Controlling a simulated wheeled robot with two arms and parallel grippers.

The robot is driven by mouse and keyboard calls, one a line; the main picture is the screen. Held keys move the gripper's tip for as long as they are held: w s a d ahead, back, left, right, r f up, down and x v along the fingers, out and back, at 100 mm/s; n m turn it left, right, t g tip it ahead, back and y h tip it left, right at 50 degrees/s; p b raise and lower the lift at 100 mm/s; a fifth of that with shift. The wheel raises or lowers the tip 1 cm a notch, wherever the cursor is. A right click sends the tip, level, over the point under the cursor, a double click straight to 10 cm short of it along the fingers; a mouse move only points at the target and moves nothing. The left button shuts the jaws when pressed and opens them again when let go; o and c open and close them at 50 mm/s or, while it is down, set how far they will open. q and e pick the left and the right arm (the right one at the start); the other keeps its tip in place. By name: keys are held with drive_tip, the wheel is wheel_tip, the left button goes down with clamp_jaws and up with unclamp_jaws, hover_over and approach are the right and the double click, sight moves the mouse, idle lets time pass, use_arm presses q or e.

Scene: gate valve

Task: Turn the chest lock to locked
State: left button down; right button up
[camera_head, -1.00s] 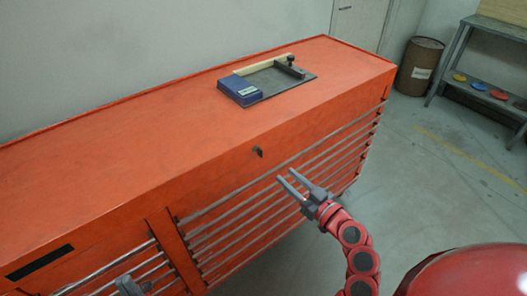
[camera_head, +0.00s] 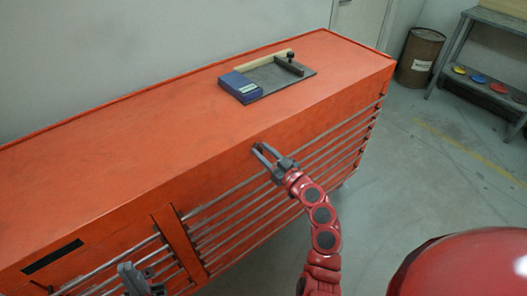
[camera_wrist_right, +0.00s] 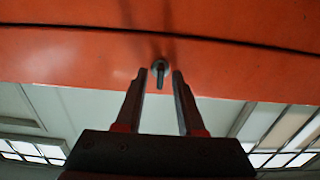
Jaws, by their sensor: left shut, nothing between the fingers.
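The red chest (camera_head: 130,170) fills the left and middle of the head view. Its lock, with a small dark key or lever, shows in the right wrist view (camera_wrist_right: 160,72) on the red front face, the lever pointing down in that picture. My right gripper (camera_head: 262,150) is at the lock on the upper front edge. In the right wrist view its fingers (camera_wrist_right: 158,78) are open, one on each side of the lever, with gaps visible. In the head view the lock is mostly hidden by the fingers. My left gripper (camera_head: 128,272) is shut and empty at the lower left.
A blue-and-grey plate fixture (camera_head: 262,80) with a wooden strip lies on the chest top. Drawer bars (camera_head: 240,215) run along the front below the lock. A brown barrel (camera_head: 420,55) and a shelf (camera_head: 480,75) stand at the right. The floor between is clear.

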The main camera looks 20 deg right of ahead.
clamp_jaws()
drive_tip(key=m+b, duration=0.1)
drive_tip(key=m, duration=0.5)
drive_tip(key=m+b, duration=0.1)
drive_tip(key=m, duration=0.5)
drive_tip(key=m+b, duration=0.1)
drive_tip(key=m, duration=0.4)
drive_tip(key=shift+d+f+m, duration=0.15)
drive_tip(key=shift+f+m, duration=0.1)
drive_tip(key=shift+m, duration=0.15)
idle(0.5)
drive_tip(key=shift+o, duration=0.6)
unclamp_jaws()
